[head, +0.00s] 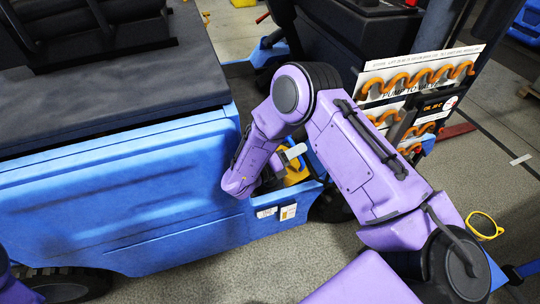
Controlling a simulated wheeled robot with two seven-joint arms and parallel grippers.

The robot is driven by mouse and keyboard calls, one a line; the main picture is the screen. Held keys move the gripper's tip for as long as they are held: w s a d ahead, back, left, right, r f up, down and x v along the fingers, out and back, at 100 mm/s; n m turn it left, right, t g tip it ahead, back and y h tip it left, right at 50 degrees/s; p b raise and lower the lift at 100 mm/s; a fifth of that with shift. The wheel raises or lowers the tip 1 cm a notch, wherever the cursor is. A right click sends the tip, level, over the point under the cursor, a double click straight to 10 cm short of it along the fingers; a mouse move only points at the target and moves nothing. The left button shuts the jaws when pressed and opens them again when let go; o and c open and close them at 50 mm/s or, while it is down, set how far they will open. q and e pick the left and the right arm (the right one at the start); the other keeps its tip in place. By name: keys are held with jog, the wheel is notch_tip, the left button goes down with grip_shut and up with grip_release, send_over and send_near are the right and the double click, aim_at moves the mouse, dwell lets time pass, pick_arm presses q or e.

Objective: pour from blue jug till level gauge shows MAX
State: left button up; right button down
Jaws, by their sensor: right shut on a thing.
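My right gripper (273,172) is low over an opening in the side of a blue vehicle body (150,190). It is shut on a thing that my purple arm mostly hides. A yellow object (296,178) sits in the opening just right of the gripper, with a pale grey piece (295,152) above it. I cannot clearly make out the blue jug, its tilt or any liquid. Two small labels (267,212) are on the blue rim below; I cannot read a level gauge or a MAX mark. My left gripper is out of view; only a bit of purple arm shows at lower left.
A dark padded seat (110,90) covers the vehicle's upper left. A panel with orange hoses or hooks (415,75) stands at the right behind my arm. A yellow ring (484,226) is at lower right. Grey floor is clear below the vehicle's side.

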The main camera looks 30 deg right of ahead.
jog(key=shift+n, duration=0.5)
jog(key=shift+w+r+p, duration=0.2)
jog(key=shift+r+p, duration=1.7)
jog(key=shift+r, duration=0.35)
jog(key=shift+w+r+p, duration=0.15)
jog(key=shift+r+p, duration=1.75)
jog(key=shift+r, duration=0.35)
jog(key=shift+w+r+n+p, duration=0.5)
jog(key=shift+r+n+p, duration=0.05)
jog(key=shift+n, duration=0.15)
